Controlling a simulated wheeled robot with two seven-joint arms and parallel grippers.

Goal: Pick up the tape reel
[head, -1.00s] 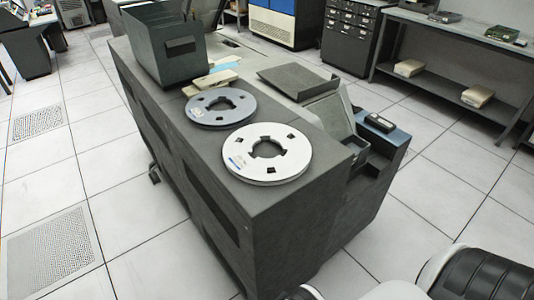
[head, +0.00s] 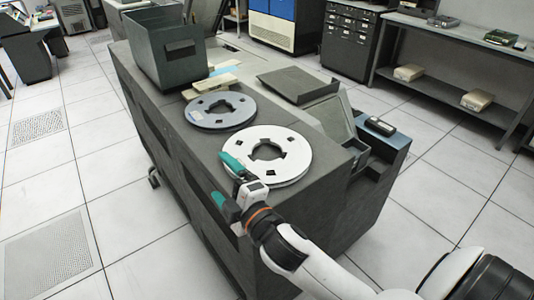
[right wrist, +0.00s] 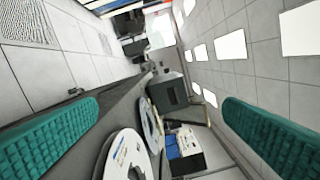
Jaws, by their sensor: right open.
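A white tape reel (head: 285,152) lies flat on the near end of the grey cabinet top. A grey-blue tape reel (head: 220,110) lies flat just behind it. My right gripper (head: 226,180) is open and empty at the left front edge of the cabinet, beside the white reel. One green fingertip overlaps the white reel's left rim in the head view; I cannot tell if it touches. In the right wrist view the white reel (right wrist: 118,158) and the grey-blue reel (right wrist: 149,125) show low between the green fingers. My left gripper is not in view.
The grey cabinet (head: 330,210) carries a dark open bin (head: 165,55) at its far end, with pale card stacks (head: 210,83) beside it. A sloped grey tray (head: 298,84) and a small dark device (head: 380,126) stand to the right. The tiled floor left is clear.

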